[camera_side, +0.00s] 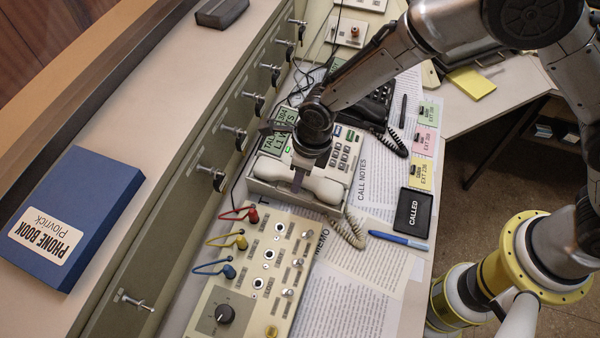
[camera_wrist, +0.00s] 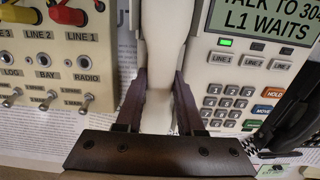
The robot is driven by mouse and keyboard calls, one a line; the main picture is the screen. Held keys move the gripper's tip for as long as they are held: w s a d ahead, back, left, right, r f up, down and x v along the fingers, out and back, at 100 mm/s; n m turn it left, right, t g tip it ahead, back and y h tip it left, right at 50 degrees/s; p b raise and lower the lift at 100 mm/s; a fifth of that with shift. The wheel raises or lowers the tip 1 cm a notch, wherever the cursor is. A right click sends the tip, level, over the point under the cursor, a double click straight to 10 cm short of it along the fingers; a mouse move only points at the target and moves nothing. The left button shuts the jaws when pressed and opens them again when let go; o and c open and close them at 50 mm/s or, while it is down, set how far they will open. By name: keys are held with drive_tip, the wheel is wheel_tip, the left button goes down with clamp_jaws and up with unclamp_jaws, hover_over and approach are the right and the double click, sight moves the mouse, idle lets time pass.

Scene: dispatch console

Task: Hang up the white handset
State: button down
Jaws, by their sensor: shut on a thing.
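The white handset (camera_side: 322,190) lies over the cradle side of the white desk phone (camera_side: 341,165) in the side view. In the wrist view the handset (camera_wrist: 159,50) runs upright between my fingers, beside the phone's keypad (camera_wrist: 228,105). My gripper (camera_side: 298,181) is shut on the handset's middle from above; its dark fingers (camera_wrist: 159,90) show on both sides of the grip. I cannot tell whether the handset is fully seated or just above the cradle. The phone's screen (camera_wrist: 265,22) reads "TALK TO 304 L1 WAITS", with a green light lit below it.
A jack panel (camera_side: 260,262) with red, yellow and blue plugs stands just in front. A black phone (camera_side: 376,103) is behind. A coiled cord (camera_side: 350,232), a blue pen (camera_side: 398,240) and a "CALLED" tray (camera_side: 413,190) lie on the right. A blue phone book (camera_side: 95,205) is on the left ledge.

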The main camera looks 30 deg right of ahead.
drive_tip(key=shift+c, duration=2.2)
unclamp_jaws()
drive_tip(key=shift+w, duration=0.1)
drive_tip(key=shift+d, duration=0.1)
drive_tip(key=c, duration=0.4)
drive_tip(key=o, duration=0.3)
drive_tip(key=shift+r, duration=0.3)
drive_tip(key=shift+o, duration=0.8)
drive_tip(key=shift+r, duration=0.35)
drive_tip(key=shift+s+d+r, duration=0.1)
drive_tip(key=shift+s+r, duration=0.05)
drive_tip(key=shift+r, duration=0.75)
drive_tip(key=shift+s+d+r, duration=0.1)
drive_tip(key=shift+s+r, duration=0.1)
drive_tip(key=shift+r, duration=0.75)
drive_tip(key=shift+s+d+r, duration=0.1)
drive_tip(key=shift+s+r, duration=0.05)
drive_tip(key=shift+r, duration=0.75)
